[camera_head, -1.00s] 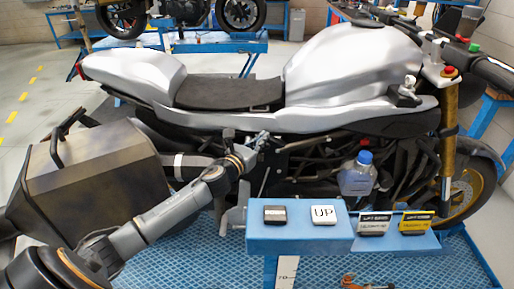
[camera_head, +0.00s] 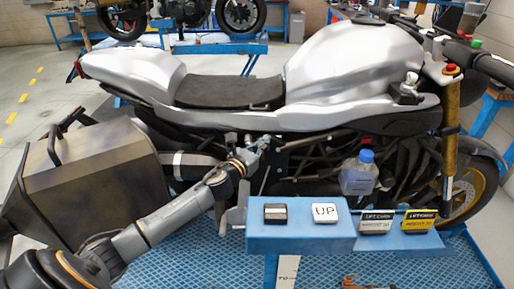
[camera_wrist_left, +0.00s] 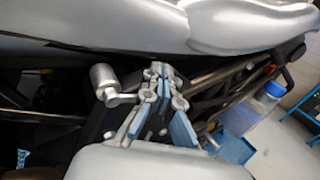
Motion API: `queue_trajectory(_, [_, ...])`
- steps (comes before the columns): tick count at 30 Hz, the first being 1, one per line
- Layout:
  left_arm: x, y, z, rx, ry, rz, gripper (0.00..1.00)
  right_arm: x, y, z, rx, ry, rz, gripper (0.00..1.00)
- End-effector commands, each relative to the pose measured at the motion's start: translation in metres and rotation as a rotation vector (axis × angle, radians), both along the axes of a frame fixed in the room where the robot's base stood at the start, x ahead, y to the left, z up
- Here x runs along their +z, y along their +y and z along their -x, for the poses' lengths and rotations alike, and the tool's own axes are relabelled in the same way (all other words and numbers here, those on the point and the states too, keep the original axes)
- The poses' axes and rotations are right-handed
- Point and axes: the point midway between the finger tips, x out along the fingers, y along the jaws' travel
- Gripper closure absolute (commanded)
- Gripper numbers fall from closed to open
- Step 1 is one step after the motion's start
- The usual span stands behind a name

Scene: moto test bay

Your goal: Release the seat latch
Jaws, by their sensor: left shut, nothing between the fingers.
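The motorcycle (camera_head: 340,75) stands side-on with its black seat (camera_head: 230,92) in place. My left gripper (camera_head: 260,143) is just below the silver side panel, under the front of the seat. In the left wrist view its fingers (camera_wrist_left: 160,72) are close together with nothing between them. A grey cylindrical knob on a short arm (camera_wrist_left: 105,80), perhaps the seat latch, is just left of the fingers. Whether they touch it is unclear. My right gripper is not in view.
A blue shelf (camera_head: 300,240) in front of the motorcycle carries a white "UP" block (camera_head: 324,212) and other small labelled blocks. A bottle with a blue cap (camera_head: 358,175) is by the engine. A dark side case (camera_head: 95,180) is left of my arm.

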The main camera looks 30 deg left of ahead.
Motion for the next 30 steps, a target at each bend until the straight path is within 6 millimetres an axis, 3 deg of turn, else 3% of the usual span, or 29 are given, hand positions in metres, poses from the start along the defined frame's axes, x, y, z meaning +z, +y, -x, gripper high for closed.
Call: queue_trajectory(30, [-0.018, 0.000, 0.000, 0.000, 0.002, 0.001, 1.00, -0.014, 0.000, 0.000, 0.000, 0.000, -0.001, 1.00])
